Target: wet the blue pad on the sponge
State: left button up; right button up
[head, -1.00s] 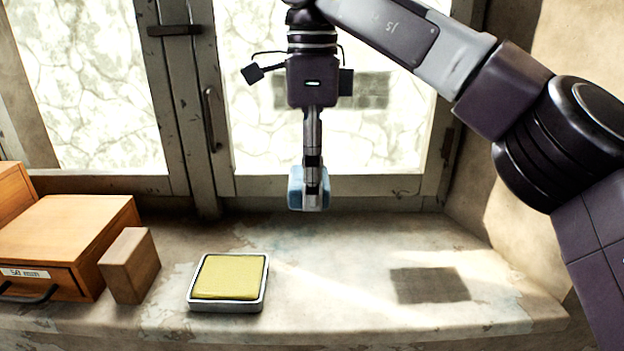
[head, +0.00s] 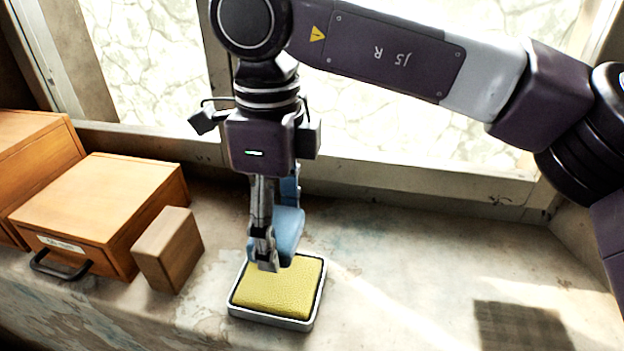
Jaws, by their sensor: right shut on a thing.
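The yellow sponge (head: 281,288) lies in a shallow metal tray (head: 270,319) on the stone sill. My right gripper (head: 268,262) points down over the back edge of the sponge. It is shut on the blue pad (head: 289,232), which shows behind and to the right of the fingers. The pad is tilted, and its lower edge is close to the sponge's back edge. I cannot tell whether they touch. The fingers hide part of the pad. My left gripper is not in view.
A wooden block (head: 168,250) stands left of the tray. A wooden drawer box (head: 100,205) with a dark handle is farther left, beside another wooden box (head: 32,150). The window frame (head: 420,178) runs behind.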

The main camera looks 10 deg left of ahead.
aim_at(281, 280)
jog(key=shift+s+f, duration=0.15)
jog(key=shift+s, duration=0.2)
jog(key=shift+s+f+b, duration=0.2)
jog(key=shift+f+b, duration=0.25)
jog(key=shift+f, duration=0.15)
jog(key=shift+s+f+b, duration=0.2)
jog(key=shift+f+b, duration=0.25)
jog(key=shift+f, duration=0.1)
jog(key=f+b, duration=0.2)
jog(key=f, duration=0.1)
jog(key=shift+w+f, duration=0.1)
jog(key=shift+w, duration=0.1)
jog(key=shift+f, duration=0.15)
pick_arm(q)
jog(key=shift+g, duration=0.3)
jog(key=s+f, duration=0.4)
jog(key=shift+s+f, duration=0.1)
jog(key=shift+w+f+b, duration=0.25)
jog(key=shift+b, duration=0.1)
pick_arm(e)
jog(key=shift+f, duration=0.3)
pick_arm(q)
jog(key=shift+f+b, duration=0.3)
jog(key=shift+b, duration=0.05)
pick_arm(e)
jog(key=shift+f, duration=0.3)
jog(key=shift+s+r, duration=0.1)
